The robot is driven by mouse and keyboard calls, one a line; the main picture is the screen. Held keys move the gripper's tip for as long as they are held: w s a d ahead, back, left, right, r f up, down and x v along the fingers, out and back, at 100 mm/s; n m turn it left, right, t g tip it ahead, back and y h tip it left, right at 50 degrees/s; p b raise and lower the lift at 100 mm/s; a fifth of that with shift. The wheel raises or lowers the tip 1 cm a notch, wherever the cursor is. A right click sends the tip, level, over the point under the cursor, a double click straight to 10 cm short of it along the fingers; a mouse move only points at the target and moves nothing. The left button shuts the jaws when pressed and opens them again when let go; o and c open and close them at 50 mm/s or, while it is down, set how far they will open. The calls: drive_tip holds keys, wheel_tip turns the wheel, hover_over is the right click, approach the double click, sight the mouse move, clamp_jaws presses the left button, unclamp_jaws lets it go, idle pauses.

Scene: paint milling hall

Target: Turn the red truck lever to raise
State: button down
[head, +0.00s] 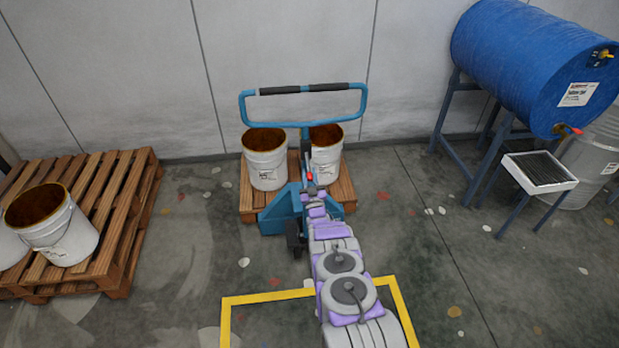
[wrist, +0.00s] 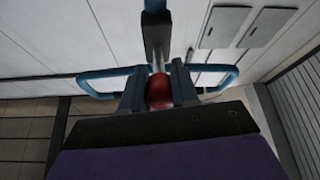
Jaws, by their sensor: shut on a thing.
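The blue pallet truck (head: 275,214) stands by the back wall, with its looped blue handle (head: 363,104) at the top. The red lever (head: 309,177) shows as a small red spot on the truck's mast, just beyond the end of my arm. In the wrist view the red lever (wrist: 159,92) sits between the two dark fingers of my gripper (wrist: 159,88). My gripper is shut on it, with a finger on each side. The fingers hide the lever's sides. My arm covers part of the truck's body in the head view.
Two white buckets (head: 264,160) stand on a wooden pallet (head: 247,203) at the truck. Another pallet (head: 125,215) with buckets is at left. A blue drum (head: 520,60) on a stand and a tray (head: 540,172) are at right. Yellow lines (head: 265,297) mark open floor.

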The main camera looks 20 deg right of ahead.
drive_tip(key=shift+w+f+t+b, duration=0.1)
drive_tip(key=shift+f+t+b, duration=0.2)
drive_tip(key=shift+t+b, duration=0.15)
drive_tip(key=c, duration=1)
unclamp_jaws()
drive_tip(key=shift+f, duration=0.15)
drive_tip(key=shift+c, duration=0.2)
drive_tip(key=shift+o, duration=0.9)
